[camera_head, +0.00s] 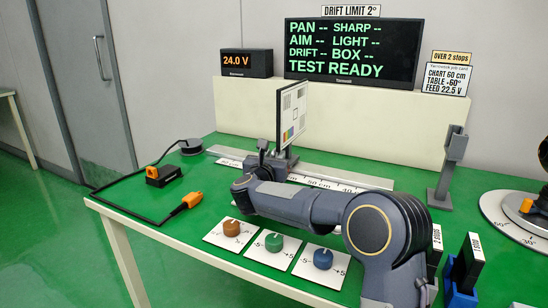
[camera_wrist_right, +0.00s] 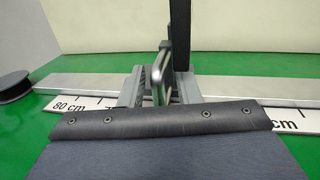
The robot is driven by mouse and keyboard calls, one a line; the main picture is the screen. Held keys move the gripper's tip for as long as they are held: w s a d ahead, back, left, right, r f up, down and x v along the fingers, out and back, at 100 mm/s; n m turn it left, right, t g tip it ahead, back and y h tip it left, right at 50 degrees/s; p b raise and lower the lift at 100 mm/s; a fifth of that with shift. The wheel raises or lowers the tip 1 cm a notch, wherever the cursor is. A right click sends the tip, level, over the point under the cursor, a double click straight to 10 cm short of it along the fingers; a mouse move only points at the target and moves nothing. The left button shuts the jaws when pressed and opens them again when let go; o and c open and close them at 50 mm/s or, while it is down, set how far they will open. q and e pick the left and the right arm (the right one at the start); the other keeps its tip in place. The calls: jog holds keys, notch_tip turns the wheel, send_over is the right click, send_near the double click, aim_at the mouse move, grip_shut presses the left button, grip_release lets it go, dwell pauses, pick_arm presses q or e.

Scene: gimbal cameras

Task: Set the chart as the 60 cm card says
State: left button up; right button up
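The test chart (camera_head: 292,112) stands upright on the rail at the back middle of the table, its patterned face turned right. The card (camera_head: 447,79) on the right reads chart 60 cm, table -60°, feed 22.5 V. The scale strip (camera_wrist_right: 95,103) along the rail reads 80 cm left of the chart's carriage; part of it is hidden by my arm. My right gripper (camera_head: 270,150) is low at the chart's base. In the wrist view its fingers (camera_wrist_right: 160,92) stand either side of a thin metal handle (camera_wrist_right: 161,75); whether they press on it is unclear. My left gripper is out of view.
The monitor (camera_head: 353,50) reads TEST READY; the supply display (camera_head: 236,61) shows 24.0 V. Brown, green and blue knobs (camera_head: 273,241) are at the front. An orange plug (camera_head: 187,202) and cable lie left. A grey post (camera_head: 446,165) and round table (camera_head: 497,212) stand right.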

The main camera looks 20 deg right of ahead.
jog(key=v, duration=0.7)
jog(key=shift+s+a, duration=0.25)
jog(key=shift+s, duration=0.1)
